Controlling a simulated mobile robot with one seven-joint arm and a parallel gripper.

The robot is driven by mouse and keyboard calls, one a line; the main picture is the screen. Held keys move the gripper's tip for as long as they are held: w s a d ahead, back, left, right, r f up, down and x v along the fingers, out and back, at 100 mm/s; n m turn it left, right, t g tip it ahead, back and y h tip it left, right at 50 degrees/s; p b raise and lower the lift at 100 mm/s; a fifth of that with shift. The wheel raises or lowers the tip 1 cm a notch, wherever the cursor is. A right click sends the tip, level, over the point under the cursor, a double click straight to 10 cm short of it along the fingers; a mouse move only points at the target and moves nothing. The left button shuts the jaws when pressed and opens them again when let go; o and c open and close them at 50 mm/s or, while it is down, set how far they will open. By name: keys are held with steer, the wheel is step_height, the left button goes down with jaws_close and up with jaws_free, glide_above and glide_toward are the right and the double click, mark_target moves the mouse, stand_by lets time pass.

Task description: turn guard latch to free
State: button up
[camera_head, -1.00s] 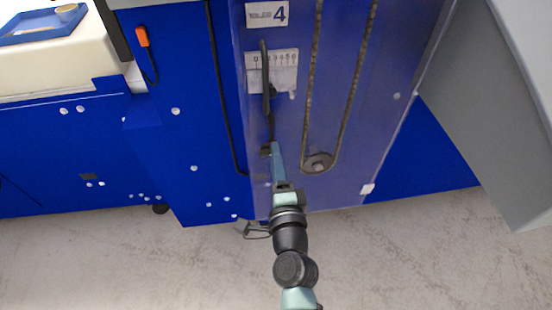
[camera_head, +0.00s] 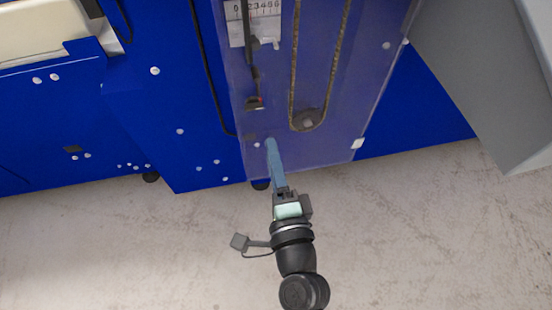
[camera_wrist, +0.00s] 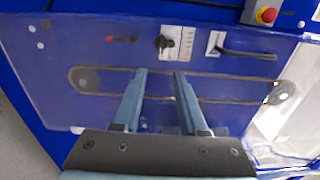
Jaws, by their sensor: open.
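A small dark latch with a red part, which looks like the guard latch (camera_head: 254,103), sits on the left side of the clear guard panel (camera_head: 340,125). In the wrist view the latch (camera_wrist: 122,39) lies roughly level, above and left of my fingers. My gripper (camera_head: 270,145) is below the latch in the head view and apart from it. In the wrist view my gripper (camera_wrist: 160,74) has its two blue fingers spread with nothing between them. Whether the fingertips touch the panel is not clear.
A belt loop with a pulley (camera_head: 307,120) runs behind the panel. A black knob (camera_wrist: 165,42), number scale (camera_wrist: 187,42) and long black handle (camera_wrist: 245,53) are near the latch. A red stop button (camera_wrist: 267,15) is at upper right. The floor (camera_head: 400,240) in front is clear.

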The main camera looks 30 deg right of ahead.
steer(key=shift+v, duration=1.2)
